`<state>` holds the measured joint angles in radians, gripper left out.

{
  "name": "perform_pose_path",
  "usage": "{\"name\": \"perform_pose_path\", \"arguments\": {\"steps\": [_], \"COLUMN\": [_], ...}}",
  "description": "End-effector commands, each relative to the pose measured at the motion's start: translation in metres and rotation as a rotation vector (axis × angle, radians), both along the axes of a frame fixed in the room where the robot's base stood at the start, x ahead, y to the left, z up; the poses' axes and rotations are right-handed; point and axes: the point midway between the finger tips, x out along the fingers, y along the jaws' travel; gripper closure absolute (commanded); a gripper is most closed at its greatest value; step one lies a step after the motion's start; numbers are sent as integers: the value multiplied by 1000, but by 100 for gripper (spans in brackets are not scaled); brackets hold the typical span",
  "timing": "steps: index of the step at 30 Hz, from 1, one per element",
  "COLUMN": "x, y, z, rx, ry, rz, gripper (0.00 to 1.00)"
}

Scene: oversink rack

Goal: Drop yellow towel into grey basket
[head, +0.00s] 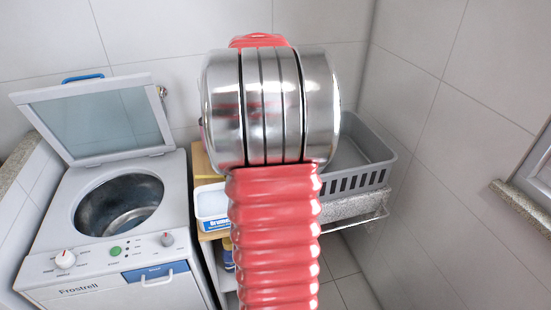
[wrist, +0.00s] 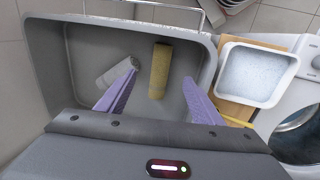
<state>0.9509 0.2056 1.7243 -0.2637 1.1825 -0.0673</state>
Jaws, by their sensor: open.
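The grey basket (wrist: 62,75) lies below my gripper in the wrist view. In the head view its right part (head: 385,165) shows behind my arm. A yellow rolled towel (wrist: 160,70) lies inside the basket, on its floor. My gripper (wrist: 160,78) is open above the basket, its two purple fingers spread with the towel seen between their tips. No towel is held. I cannot tell how high the fingertips are above it. In the head view my red arm hides the gripper and the towel.
A light grey roll (wrist: 115,72) lies in the basket by the left finger. A white tub of pale powder (wrist: 254,72) stands on a wooden board (wrist: 237,108) beside it. The washing machine (head: 105,240) stands left with its lid up. Tiled walls close in behind and right.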

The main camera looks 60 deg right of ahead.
Motion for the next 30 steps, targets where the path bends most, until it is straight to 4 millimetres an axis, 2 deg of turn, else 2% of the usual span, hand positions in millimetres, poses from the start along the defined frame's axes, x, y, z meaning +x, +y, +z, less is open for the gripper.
{"name": "perform_pose_path", "arguments": {"steps": [22,26,30], "x": [2,12,35], "y": [2,18,55], "z": [0,6,19], "rx": [-1,-8,-23], "ry": [-2,-17,-57], "rz": [4,32,98], "gripper": [40,40,40]}}
